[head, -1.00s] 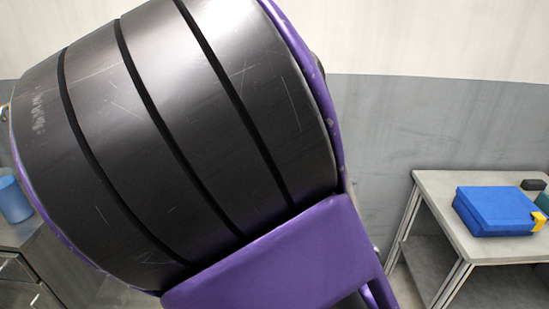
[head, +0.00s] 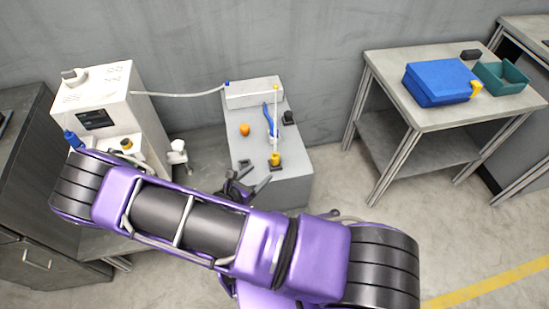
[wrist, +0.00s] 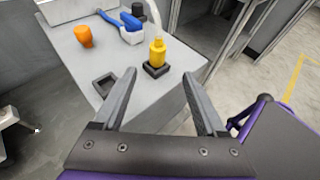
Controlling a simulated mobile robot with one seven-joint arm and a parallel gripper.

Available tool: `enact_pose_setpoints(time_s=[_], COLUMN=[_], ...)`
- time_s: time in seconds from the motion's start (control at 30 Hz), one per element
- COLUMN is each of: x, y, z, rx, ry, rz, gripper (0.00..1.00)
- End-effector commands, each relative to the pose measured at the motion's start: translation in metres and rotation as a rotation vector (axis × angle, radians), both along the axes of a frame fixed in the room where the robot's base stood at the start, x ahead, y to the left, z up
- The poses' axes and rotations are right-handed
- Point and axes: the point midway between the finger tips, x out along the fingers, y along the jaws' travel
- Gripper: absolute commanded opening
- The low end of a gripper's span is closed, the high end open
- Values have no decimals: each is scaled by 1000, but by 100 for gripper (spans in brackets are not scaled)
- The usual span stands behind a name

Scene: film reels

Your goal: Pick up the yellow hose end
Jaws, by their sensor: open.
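The yellow hose end (head: 275,159) stands upright in a small black square holder on the grey bench. My gripper (wrist: 158,74) is open and empty. In the wrist view its two fingers point toward the bench, with the yellow hose end beyond the tips and between their lines. In the head view my gripper (head: 248,186) is at the near left edge of the bench, partly hidden by my arm.
An orange piece (wrist: 84,36), a blue-and-white item (wrist: 128,25) and an empty black holder (wrist: 104,83) are on the bench (head: 285,190). A white machine (head: 105,105) stands left. A side table (head: 400,110) at right holds a blue case (head: 437,82) and a green bin (head: 503,77).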

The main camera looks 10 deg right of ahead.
Motion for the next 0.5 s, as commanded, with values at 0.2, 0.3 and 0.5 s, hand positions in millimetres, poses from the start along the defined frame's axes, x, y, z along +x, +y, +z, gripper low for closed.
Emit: enact_pose_setpoints(time_s=[0.2,0.3,0.5], x=[33,46,64], y=[-34,-47,-64], z=[-18,-27,-37], rx=[-2,-2,1], ry=[-2,-3,-3], rz=[-4,-4,-3], gripper=[74,74,74])
